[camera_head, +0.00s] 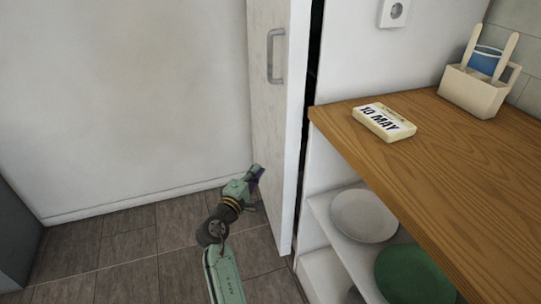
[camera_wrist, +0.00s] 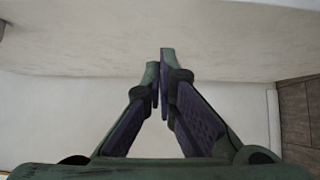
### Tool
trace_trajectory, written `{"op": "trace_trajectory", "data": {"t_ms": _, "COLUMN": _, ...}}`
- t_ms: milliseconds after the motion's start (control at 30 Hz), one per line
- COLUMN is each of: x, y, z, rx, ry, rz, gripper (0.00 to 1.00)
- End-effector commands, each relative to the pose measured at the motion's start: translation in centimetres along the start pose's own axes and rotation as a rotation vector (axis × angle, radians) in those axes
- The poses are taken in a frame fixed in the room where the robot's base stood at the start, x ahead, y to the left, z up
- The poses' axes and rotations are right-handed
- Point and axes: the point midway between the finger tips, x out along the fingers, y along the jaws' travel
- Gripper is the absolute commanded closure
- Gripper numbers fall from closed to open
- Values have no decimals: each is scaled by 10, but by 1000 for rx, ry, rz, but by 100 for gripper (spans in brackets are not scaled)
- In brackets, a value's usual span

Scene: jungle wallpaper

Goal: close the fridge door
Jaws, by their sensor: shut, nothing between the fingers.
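The fridge door (camera_head: 267,120) is a tall pale panel with a grey bar handle (camera_head: 275,55) near its top in the head view. A narrow dark gap runs along its right edge, beside the white wall and counter. My gripper (camera_head: 257,172) is at the door's lower left part, its tips close to the panel; I cannot tell if they touch it. In the wrist view my gripper (camera_wrist: 162,55) is shut and empty, its fingertips together in front of a pale surface. The fridge's inside is hidden.
A wooden counter (camera_head: 450,185) stands at the right, with a date block (camera_head: 384,122) and a utensil caddy (camera_head: 473,92) on it. White and green plates (camera_head: 415,275) sit on the shelf below. Tiled floor (camera_head: 130,240) is clear at the left.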

Motion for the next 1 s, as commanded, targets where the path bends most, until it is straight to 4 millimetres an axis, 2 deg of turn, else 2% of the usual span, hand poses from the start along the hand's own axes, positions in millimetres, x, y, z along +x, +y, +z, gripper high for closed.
{"op": "trace_trajectory", "data": {"t_ms": 33, "x": -3, "y": 13, "z": -18, "rx": 11, "ry": -25, "rz": 4, "gripper": 100}}
{"op": "trace_trajectory", "data": {"t_ms": 133, "x": -11, "y": 35, "z": -36, "rx": 19, "ry": -76, "rz": -6, "gripper": 100}}
{"op": "trace_trajectory", "data": {"t_ms": 267, "x": -18, "y": 50, "z": -45, "rx": 24, "ry": -113, "rz": -17, "gripper": 100}}
{"op": "trace_trajectory", "data": {"t_ms": 367, "x": -14, "y": 53, "z": -45, "rx": 24, "ry": -121, "rz": -20, "gripper": 100}}
{"op": "trace_trajectory", "data": {"t_ms": 567, "x": 18, "y": 54, "z": -40, "rx": 22, "ry": -123, "rz": -20, "gripper": 100}}
{"op": "trace_trajectory", "data": {"t_ms": 867, "x": 82, "y": 52, "z": -33, "rx": 23, "ry": -122, "rz": -21, "gripper": 100}}
{"op": "trace_trajectory", "data": {"t_ms": 1000, "x": 94, "y": 52, "z": -15, "rx": 24, "ry": -121, "rz": -21, "gripper": 100}}
